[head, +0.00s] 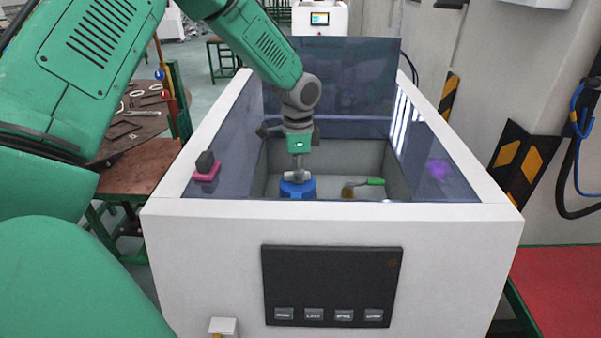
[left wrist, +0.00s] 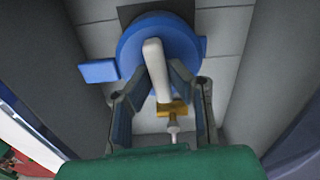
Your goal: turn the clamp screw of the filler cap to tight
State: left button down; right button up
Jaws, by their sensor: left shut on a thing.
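The blue filler cap (head: 297,189) sits inside the open white housing, below my left gripper (head: 298,158). In the left wrist view the cap (left wrist: 131,52) is round, with a blue tab on its left. A pale bar (left wrist: 154,62) lies over the cap, with a brass piece (left wrist: 174,108) at its near end and a thin pale stem below that; this looks like the clamp screw. The fingers of my left gripper (left wrist: 160,82) lie on both sides of the bar and are shut on it. The contact is partly hidden. My right gripper is not in view.
White housing walls (head: 465,212) and a raised dark lid (head: 355,80) surround the opening. A green-handled item (head: 370,182) lies inside, right of the cap. A control panel (head: 330,285) is on the front.

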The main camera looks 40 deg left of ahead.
pick_arm(q)
jog(key=shift+a+r+m, duration=0.1)
jog(key=shift+a+m, duration=0.05)
jog(key=shift+m, duration=0.35)
jog(key=c, duration=1.5)
grip_release()
jog(key=shift+c, duration=0.2)
jog(key=shift+s+a, duration=0.15)
jog(key=shift+s, duration=0.05)
notch_tip(320, 180, up, 12)
jog(key=shift+a, duration=0.15)
